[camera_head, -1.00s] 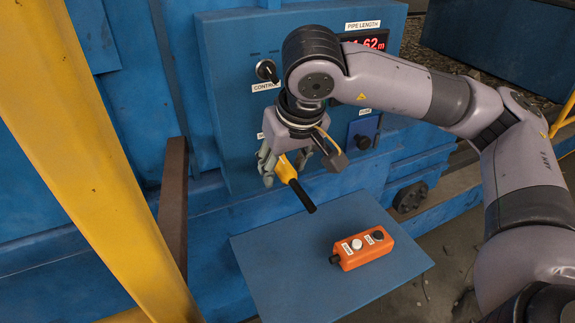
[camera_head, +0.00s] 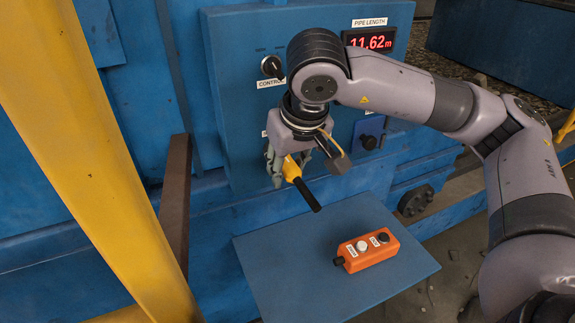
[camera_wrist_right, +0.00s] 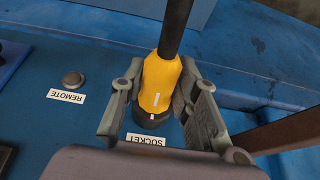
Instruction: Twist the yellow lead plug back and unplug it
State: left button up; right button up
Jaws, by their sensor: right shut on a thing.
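The yellow lead plug (camera_head: 291,168) with its black lead (camera_head: 307,195) sits at the panel under my right arm. In the right wrist view the yellow plug (camera_wrist_right: 159,84) stands above the "SOCKET" label, with a dark ring at its base and a white mark on its side. My right gripper (camera_head: 288,172) is shut on it; its grey fingers (camera_wrist_right: 158,112) lie on both sides of the plug in the wrist view. Whether the plug's base is seated in the socket is hard to tell. My left gripper is not in view.
The blue control panel (camera_head: 232,70) carries a control knob (camera_head: 272,67) and a red length display (camera_head: 369,42). An orange remote box (camera_head: 367,250) lies on a blue shelf (camera_head: 290,278) below. A yellow post (camera_head: 85,140) and a brown beam (camera_head: 176,205) stand at left.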

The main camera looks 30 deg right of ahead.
aim_at(301, 186)
grip_shut()
jog(key=shift+s+a+b, duration=0.15)
jog(key=shift+s+b, duration=0.5)
jog(key=shift+s, duration=2)
jog(key=shift+f, duration=0.1)
